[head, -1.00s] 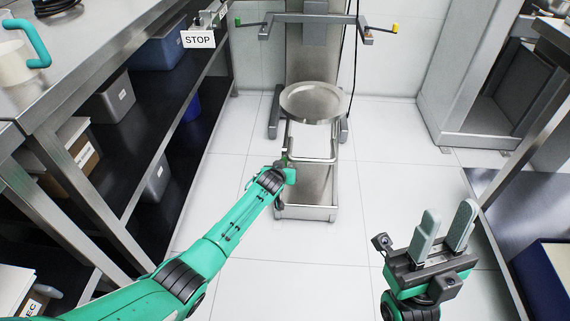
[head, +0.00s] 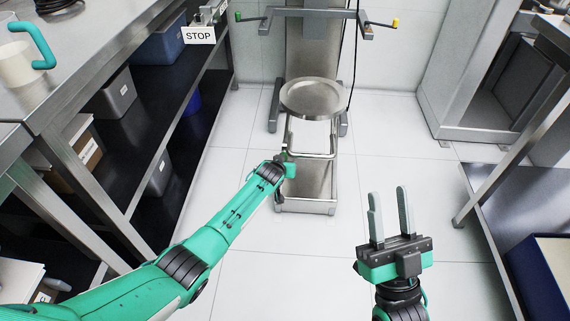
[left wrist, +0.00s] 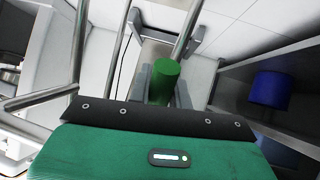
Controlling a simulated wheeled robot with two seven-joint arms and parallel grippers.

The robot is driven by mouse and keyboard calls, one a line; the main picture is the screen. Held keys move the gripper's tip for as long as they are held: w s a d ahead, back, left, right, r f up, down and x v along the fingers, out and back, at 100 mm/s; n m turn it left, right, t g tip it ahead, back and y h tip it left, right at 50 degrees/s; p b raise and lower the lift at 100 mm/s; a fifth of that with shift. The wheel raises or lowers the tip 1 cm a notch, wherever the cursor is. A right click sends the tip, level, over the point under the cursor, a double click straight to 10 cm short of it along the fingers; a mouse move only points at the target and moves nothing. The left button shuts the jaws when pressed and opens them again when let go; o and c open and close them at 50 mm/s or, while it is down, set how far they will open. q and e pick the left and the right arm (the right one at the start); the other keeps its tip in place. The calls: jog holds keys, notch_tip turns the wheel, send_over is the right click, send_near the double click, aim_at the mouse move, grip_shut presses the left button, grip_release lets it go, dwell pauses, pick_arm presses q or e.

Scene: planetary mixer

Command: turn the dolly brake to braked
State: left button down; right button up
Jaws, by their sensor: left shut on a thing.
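The dolly (head: 308,206) is a low steel cart with an upright push frame, standing on the floor in the middle of the head view. My left gripper (head: 284,160) is at the left side of its frame, with its fingers mostly hidden by my own wrist. In the left wrist view a green cylindrical grip (left wrist: 164,82), apparently the brake handle, sits between the grey fingers, which are shut on it. The brake's setting cannot be read. My right gripper (head: 388,190) is open, empty and apart from the dolly.
A round steel bowl (head: 313,97) is behind the dolly, at the mixer column (head: 312,50). A shelf with bins (head: 118,95) and a STOP sign (head: 199,36) line the left. A steel bench (head: 485,175) stands at right. The floor between is clear.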

pick_arm(q)
jog(key=shift+f, duration=0.15)
jog(key=c, duration=1.3)
grip_release()
jog(key=shift+s, duration=0.1)
jog(key=p+v, duration=0.2)
jog(key=v, duration=0.3)
jog(key=shift+p, duration=0.4)
jog(key=p+v, duration=0.3)
jog(key=v, duration=0.5)
jog(key=shift+s+r, duration=0.3)
pick_arm(e)
jog(key=s+a+f+g+h, duration=0.1)
jog(key=f+g, duration=0.6)
jog(key=f, duration=0.2)
jog(key=s+a+f+g+h, duration=0.1)
jog(key=s+a+f+g, duration=0.1)
jog(key=f+g, duration=0.5)
jog(key=shift+a+f+n+g, duration=0.15)
jog(key=shift+f+n+g, duration=0.15)
jog(key=shift+f, duration=1.5)
